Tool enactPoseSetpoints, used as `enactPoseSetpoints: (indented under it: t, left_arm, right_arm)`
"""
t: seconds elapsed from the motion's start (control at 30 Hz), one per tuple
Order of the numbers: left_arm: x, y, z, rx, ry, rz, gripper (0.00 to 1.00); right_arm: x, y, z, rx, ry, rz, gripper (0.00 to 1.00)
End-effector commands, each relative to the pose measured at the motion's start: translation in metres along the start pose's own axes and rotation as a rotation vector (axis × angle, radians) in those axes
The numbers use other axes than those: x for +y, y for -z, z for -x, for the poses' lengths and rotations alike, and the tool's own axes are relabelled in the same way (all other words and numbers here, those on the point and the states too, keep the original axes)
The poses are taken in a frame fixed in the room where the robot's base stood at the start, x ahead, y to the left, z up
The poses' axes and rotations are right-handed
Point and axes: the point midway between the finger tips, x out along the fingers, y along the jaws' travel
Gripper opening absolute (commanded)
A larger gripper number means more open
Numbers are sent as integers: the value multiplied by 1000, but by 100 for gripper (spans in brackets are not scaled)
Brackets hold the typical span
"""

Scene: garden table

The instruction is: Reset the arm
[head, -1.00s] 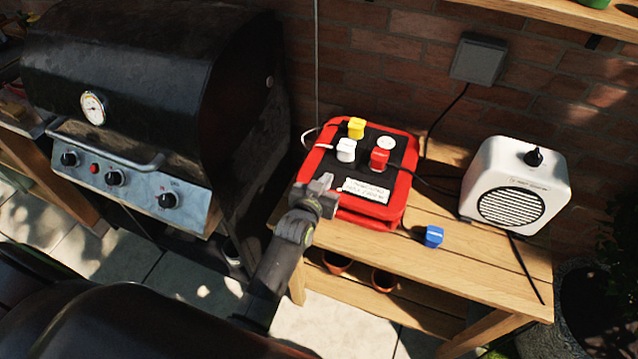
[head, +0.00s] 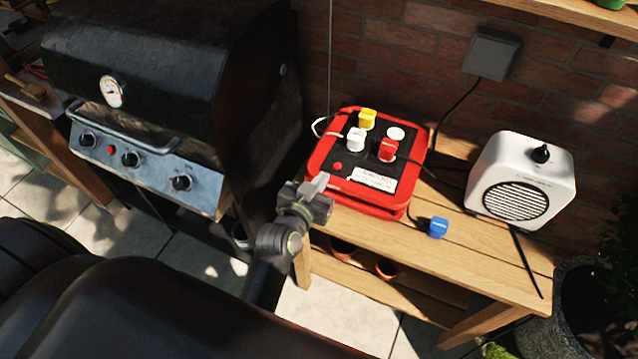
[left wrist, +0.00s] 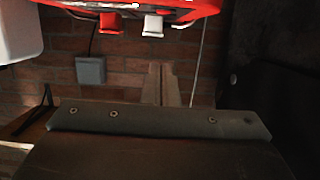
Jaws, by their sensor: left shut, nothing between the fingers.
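My left gripper (head: 318,186) is shut and empty. Its fingertips are just off the front left corner of a red power box (head: 318,158) on the wooden bench, and look apart from it. In the left wrist view its two fingers (left wrist: 164,84) are together with nothing between them. The box carries a yellow plug (head: 367,118), a white plug (head: 356,139), a red plug (head: 388,149) and a small red button (head: 338,166). The box edge also shows at the top of the left wrist view (left wrist: 190,12). My right gripper is not in view.
A black grill (head: 170,75) stands at the left. On the wooden bench (head: 480,262) are a blue plug (head: 437,228) and a white fan-fronted unit (head: 521,180). A grey wall box (head: 492,53) hangs on the brick wall. Paving is clear before the bench.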

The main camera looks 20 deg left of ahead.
Motion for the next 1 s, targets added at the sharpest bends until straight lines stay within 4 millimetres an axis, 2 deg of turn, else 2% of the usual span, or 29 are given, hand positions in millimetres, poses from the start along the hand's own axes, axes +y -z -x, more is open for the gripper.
enactPoseSetpoints:
  t: [0.2,0.77,0.87,1.0]
  left_arm:
    - [0,0,8,0,0,0,0]
    - [-1,0,9,-7,-2,-3,0]
    - [-6,-7,16,-46,-9,-10,0]
    - [-20,-25,39,-171,-26,-25,0]
  right_arm:
    - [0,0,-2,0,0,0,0]
    - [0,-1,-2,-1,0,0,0]
    - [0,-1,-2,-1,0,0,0]
    - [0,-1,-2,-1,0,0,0]
